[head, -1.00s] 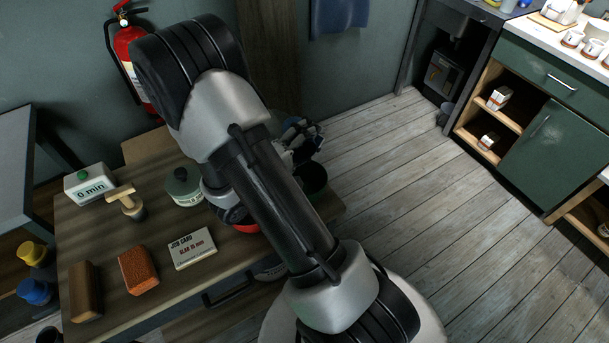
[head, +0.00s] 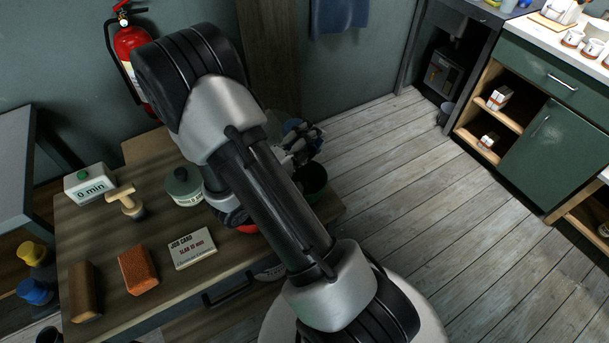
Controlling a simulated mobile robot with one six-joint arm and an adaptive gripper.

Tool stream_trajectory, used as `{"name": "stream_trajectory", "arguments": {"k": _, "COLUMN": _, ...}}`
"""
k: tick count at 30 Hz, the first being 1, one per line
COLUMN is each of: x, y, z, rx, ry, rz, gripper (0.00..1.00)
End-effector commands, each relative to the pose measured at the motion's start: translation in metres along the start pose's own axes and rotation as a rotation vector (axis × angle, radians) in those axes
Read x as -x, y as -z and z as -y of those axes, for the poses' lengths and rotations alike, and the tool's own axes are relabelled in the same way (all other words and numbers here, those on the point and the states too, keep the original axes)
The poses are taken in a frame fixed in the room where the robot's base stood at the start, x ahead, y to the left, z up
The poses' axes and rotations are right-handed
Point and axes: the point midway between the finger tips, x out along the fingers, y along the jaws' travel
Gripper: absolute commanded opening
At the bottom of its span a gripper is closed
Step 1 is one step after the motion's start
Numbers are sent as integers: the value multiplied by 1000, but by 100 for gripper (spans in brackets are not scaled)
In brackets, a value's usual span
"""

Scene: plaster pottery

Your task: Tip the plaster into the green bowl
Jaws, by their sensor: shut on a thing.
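My gripper (head: 303,148) is at the right end of the wooden table, beyond my arm, which covers much of it. A dark green bowl (head: 316,183) stands at the table's right edge, just below my gripper in the picture. My arm hides its left part, and its contents are too dark to make out. No plaster shows clearly.
On the table (head: 215,270) are a timer reading 0 min (head: 90,183), a wooden-handled tool (head: 126,200), a lidded pot (head: 184,188), a job card (head: 192,248), an orange-brown block (head: 138,270) and a brown block (head: 85,290). A red thing (head: 247,229) is mostly hidden. Floor to the right is clear.

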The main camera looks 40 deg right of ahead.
Motion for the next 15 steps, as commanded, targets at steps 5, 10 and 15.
{"name": "stream_trajectory", "arguments": {"k": 5, "x": 0, "y": 0, "z": 1, "rx": -12, "ry": -7, "rz": 0, "gripper": 15}}
{"name": "stream_trajectory", "arguments": {"k": 10, "x": 0, "y": -1, "z": -2, "rx": -25, "ry": -13, "rz": 1, "gripper": 15}}
{"name": "stream_trajectory", "arguments": {"k": 15, "x": 0, "y": -1, "z": -3, "rx": -38, "ry": -19, "rz": 2, "gripper": 15}}
